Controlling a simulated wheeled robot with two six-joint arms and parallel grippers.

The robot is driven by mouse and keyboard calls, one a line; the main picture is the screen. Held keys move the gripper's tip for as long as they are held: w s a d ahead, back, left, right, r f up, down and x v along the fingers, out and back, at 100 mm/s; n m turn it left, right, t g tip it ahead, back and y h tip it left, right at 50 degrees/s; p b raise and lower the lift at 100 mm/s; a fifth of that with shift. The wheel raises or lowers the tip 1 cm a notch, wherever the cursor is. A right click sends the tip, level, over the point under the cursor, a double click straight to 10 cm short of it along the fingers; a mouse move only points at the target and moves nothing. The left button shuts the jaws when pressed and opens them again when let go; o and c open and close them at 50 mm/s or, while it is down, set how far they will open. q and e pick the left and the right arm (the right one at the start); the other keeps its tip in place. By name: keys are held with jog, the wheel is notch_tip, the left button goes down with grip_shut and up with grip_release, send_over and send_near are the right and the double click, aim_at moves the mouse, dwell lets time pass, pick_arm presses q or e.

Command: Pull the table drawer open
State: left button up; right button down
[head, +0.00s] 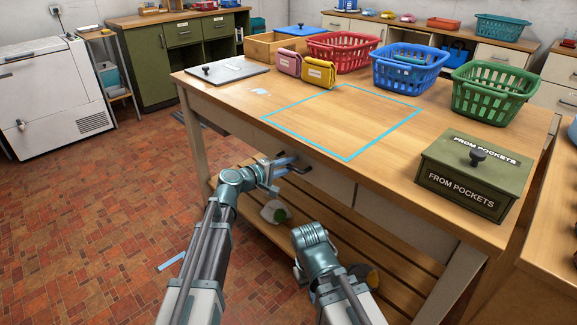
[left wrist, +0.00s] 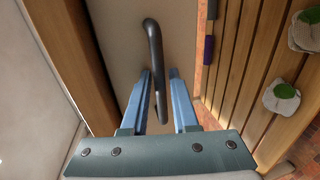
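The table (head: 240,95) has a wooden top and a pale front with a drawer (head: 335,177) below its edge. The drawer front looks flush with the table. Its dark bar handle (head: 301,168) shows beside my left gripper (head: 280,170). In the left wrist view, the handle (left wrist: 154,45) runs down between the two blue fingers of my left gripper (left wrist: 160,85). The fingers are apart, with a gap visible on each side of the handle. My right arm is low in front of the table; its gripper is hidden.
On the tabletop are a blue tape square (head: 347,158), a green box (head: 462,188), red (head: 345,52), blue (head: 408,70) and green (head: 493,93) baskets and two pouches (head: 318,72). A slatted shelf (head: 385,265) lies below. Floor to the left (head: 90,210) is mostly clear.

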pick_arm(q)
grip_shut()
dwell(1.3)
